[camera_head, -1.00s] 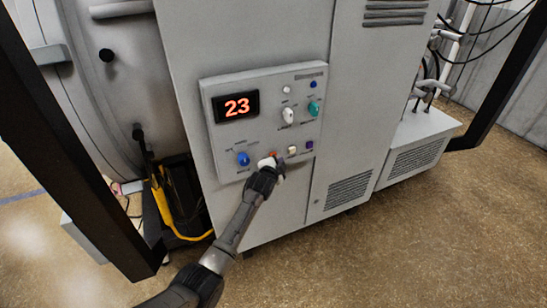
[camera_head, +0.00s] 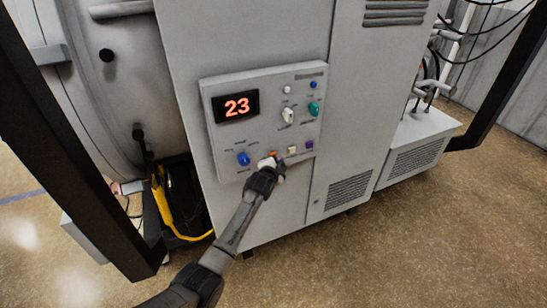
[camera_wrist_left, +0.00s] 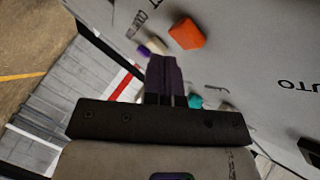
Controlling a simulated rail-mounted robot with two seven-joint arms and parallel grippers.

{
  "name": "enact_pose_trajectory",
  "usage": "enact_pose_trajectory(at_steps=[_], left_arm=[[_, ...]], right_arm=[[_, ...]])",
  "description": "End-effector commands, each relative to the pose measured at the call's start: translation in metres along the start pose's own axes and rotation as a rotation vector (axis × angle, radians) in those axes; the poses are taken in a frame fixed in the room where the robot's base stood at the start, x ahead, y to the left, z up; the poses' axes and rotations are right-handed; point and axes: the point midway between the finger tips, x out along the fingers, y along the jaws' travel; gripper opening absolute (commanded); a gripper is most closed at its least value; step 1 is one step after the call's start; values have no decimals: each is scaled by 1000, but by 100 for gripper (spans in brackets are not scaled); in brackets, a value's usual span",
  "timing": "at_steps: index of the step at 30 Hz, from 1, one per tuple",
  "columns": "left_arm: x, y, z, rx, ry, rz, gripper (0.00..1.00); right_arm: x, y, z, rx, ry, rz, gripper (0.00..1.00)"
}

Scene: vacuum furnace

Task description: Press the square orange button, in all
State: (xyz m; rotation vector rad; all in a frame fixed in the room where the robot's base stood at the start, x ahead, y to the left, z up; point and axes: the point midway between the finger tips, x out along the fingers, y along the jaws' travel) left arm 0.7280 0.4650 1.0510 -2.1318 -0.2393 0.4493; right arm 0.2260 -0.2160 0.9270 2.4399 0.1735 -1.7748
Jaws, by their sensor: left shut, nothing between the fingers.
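The square orange button (camera_wrist_left: 187,33) stands out from the grey panel in the left wrist view, just beyond and to the right of my fingertips. In the head view only a small part of the orange button (camera_head: 273,154) shows above my left gripper (camera_head: 272,163), at the panel's lower edge. My left gripper's dark fingers (camera_wrist_left: 163,65) are shut together and empty. In the left wrist view a gap shows between fingertips and button; I cannot tell the depth between them. My right gripper is in neither view.
A yellow hose (camera_head: 165,205) lies at lower left.

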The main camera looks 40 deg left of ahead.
Motion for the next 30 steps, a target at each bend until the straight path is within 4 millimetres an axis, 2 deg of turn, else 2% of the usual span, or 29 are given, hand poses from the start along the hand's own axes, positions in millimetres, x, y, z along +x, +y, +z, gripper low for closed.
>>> enact_pose_trajectory(at_steps=[30], left_arm=[[6, -5, 4, 0, 0, 0, 0]], right_arm=[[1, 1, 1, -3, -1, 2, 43]])
